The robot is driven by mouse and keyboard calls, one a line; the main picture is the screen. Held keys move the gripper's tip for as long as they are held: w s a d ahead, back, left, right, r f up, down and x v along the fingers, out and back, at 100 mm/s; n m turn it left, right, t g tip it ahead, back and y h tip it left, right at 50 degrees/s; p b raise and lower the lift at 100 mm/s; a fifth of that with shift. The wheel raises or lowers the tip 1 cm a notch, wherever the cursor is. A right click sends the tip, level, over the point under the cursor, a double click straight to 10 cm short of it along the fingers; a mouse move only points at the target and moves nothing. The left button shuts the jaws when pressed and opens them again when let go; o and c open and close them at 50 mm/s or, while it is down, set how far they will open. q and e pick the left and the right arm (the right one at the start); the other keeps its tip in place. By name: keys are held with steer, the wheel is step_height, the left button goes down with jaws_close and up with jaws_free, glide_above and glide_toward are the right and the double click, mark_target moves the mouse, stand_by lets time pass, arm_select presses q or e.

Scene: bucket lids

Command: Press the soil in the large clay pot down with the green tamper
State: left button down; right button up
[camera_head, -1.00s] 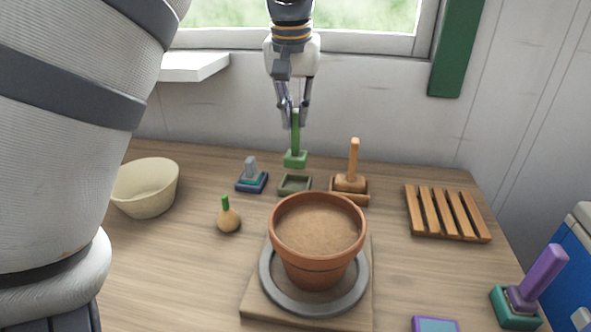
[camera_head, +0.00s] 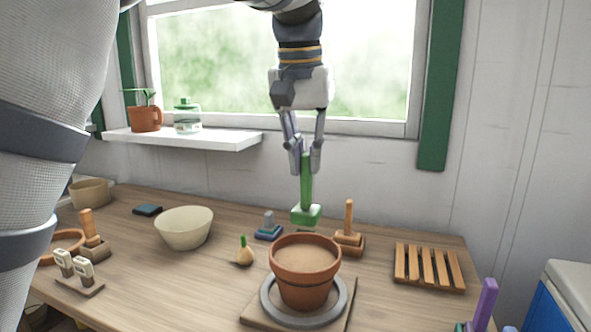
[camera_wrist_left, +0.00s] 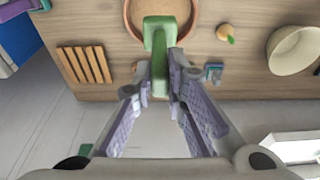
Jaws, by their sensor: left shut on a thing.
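The green tamper (camera_head: 306,207) hangs upright from my left gripper (camera_head: 306,158), which is shut on the top of its handle. The tamper's flat foot is in the air above the far side of the large clay pot. The large clay pot (camera_head: 305,277) is full of brown soil (camera_head: 306,258) and stands on a round grey saucer (camera_head: 268,302). In the left wrist view the tamper (camera_wrist_left: 160,45) sits between the fingers, its foot overlapping the pot's rim (camera_wrist_left: 129,22). My right gripper is not in view.
Behind the pot stand a wooden tamper (camera_head: 348,230) and a small blue-and-grey tamper (camera_head: 268,228). An onion-like bulb (camera_head: 244,254) and a cream bowl (camera_head: 185,229) are to the left. A slatted wooden rack (camera_head: 428,268) lies right. A purple-handled tool (camera_head: 485,302) stands front right.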

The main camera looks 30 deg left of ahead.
mark_target(304, 209)
arm_select(q)
steer(key=shift+s+r, duration=0.1)
steer(key=shift+s, duration=0.05)
steer(key=shift+a, duration=0.1)
steer(key=shift+s+x, duration=0.25)
steer(key=shift+x, duration=0.95)
steer(key=shift+s+x, duration=0.25)
steer(key=shift+x, duration=0.95)
steer(key=shift+s+x, duration=0.2)
steer(key=shift+x, duration=1.1)
steer(key=shift+s+x, duration=0.25)
steer(key=shift+x, duration=1.05)
steer(key=shift+d, duration=0.3)
steer(key=shift+w+a+r+v, duration=0.1)
steer(key=shift+w+v, duration=0.2)
steer(key=shift+v, duration=1.15)
steer(key=shift+w+a+r+v, duration=0.1)
steer(key=shift+w+v, duration=0.2)
steer(key=shift+v, duration=1.15)
steer(key=shift+w+a+v, duration=0.1)
steer(key=shift+w+v, duration=0.2)
steer(key=shift+v, duration=1.2)
steer(key=shift+d, duration=0.1)
